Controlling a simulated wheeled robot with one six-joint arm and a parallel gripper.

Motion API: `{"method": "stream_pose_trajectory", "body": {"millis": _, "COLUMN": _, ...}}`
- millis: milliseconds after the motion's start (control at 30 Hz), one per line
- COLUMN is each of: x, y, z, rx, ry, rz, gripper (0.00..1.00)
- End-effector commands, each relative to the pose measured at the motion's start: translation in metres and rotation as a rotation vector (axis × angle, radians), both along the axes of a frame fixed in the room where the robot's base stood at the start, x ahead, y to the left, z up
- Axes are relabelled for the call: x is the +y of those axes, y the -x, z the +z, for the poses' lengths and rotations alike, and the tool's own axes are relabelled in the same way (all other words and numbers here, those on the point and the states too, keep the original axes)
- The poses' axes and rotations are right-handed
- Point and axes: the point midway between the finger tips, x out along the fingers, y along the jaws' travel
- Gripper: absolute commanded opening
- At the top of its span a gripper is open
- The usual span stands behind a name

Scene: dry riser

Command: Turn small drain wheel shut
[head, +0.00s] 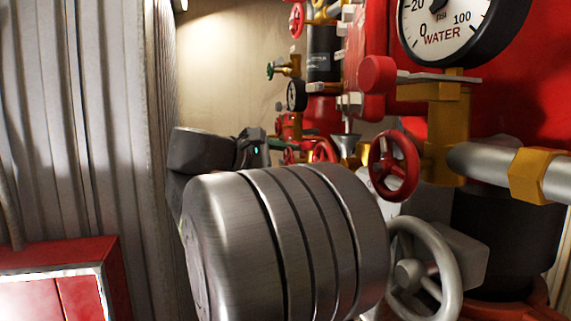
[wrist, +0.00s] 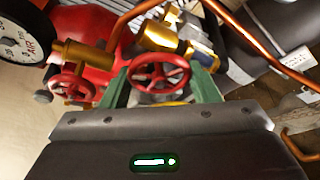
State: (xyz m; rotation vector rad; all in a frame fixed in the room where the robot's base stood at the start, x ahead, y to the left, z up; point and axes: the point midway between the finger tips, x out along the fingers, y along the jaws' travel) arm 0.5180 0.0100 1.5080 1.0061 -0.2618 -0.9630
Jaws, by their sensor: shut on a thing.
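A small red drain wheel (wrist: 158,73) with spokes sits between the two green fingers of my gripper (wrist: 162,88) in the wrist view. The fingers stand at its left and right rim, and my gripper is shut on it. The dark gripper body fills the bottom of that view and covers the lower side of the wheel's surroundings. In the head view my gripper (head: 254,148) shows only in part behind my metallic arm link. Which red wheel there is the held one cannot be told.
A second red wheel (wrist: 72,82) and an air gauge (wrist: 20,42) are at the left in the wrist view. Copper pipes (wrist: 245,35) run at the right. In the head view a water gauge (head: 455,25), a red wheel (head: 394,166) and a grey wheel (head: 423,268) crowd the right side.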

Motion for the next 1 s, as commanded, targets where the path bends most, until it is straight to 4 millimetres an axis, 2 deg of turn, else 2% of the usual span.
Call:
{"method": "stream_pose_trajectory", "body": {"millis": 133, "x": -0.0005, "y": 0.0001, "z": -0.0069, "rx": -0.080, "ry": -0.025, "rz": -0.002, "gripper": 0.33}}
{"method": "stream_pose_trajectory", "body": {"millis": 500, "x": -0.0003, "y": -0.0003, "z": -0.0046, "rx": -0.320, "ry": -0.104, "rz": -0.002, "gripper": 0.33}}
{"method": "stream_pose_trajectory", "body": {"millis": 1000, "x": 0.0001, "y": -0.0006, "z": 0.0003, "rx": -0.373, "ry": -0.122, "rz": -0.001, "gripper": 0.33}}
